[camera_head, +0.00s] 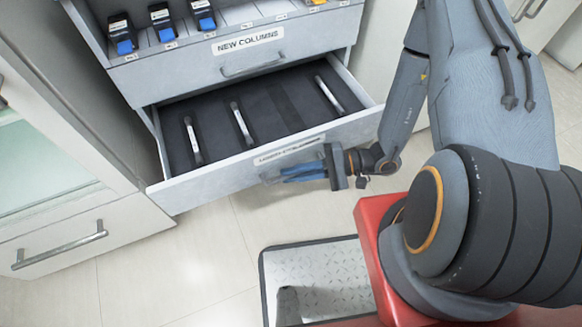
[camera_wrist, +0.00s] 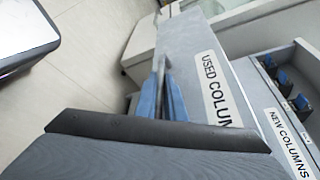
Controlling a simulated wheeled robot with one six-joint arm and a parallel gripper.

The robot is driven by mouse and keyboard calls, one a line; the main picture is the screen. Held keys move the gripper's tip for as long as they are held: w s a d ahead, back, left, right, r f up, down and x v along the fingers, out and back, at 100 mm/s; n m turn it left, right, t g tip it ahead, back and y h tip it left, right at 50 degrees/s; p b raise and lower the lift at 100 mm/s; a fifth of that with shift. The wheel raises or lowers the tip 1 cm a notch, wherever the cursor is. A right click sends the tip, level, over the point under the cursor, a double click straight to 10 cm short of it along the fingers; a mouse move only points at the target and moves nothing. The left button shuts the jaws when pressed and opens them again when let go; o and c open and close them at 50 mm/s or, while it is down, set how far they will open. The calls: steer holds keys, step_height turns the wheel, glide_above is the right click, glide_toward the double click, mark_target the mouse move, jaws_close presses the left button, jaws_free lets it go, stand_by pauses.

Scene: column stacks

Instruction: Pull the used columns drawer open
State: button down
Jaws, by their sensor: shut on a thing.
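The used columns drawer (camera_head: 172,192) is pulled out below the new columns drawer, and its dark-lined inside shows. Three slim columns (camera_head: 241,124) lie in it, spaced apart. Its front with the "USED COLUMNS" label also shows in the wrist view (camera_wrist: 215,82). My gripper (camera_head: 270,179), with blue fingers, is at the right part of the drawer front. It is shut on the drawer's handle, which the fingers mostly hide. The fingers also show in the wrist view (camera_wrist: 160,75), against the drawer front.
The new columns drawer (camera_head: 235,58) above has its own handle and holds several blue-ended columns (camera_head: 162,24) on top. A cabinet with a bar handle (camera_head: 60,250) stands at the left. A metal tread plate (camera_head: 320,275) lies in front, with clear floor between.

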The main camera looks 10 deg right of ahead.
steer(key=c, duration=2.1)
jaws_free()
steer(key=shift+d, duration=0.1)
steer(key=v, duration=0.7)
steer(key=shift+d+r, duration=0.1)
steer(key=shift+d, duration=0.2)
steer(key=shift+r, duration=0.15)
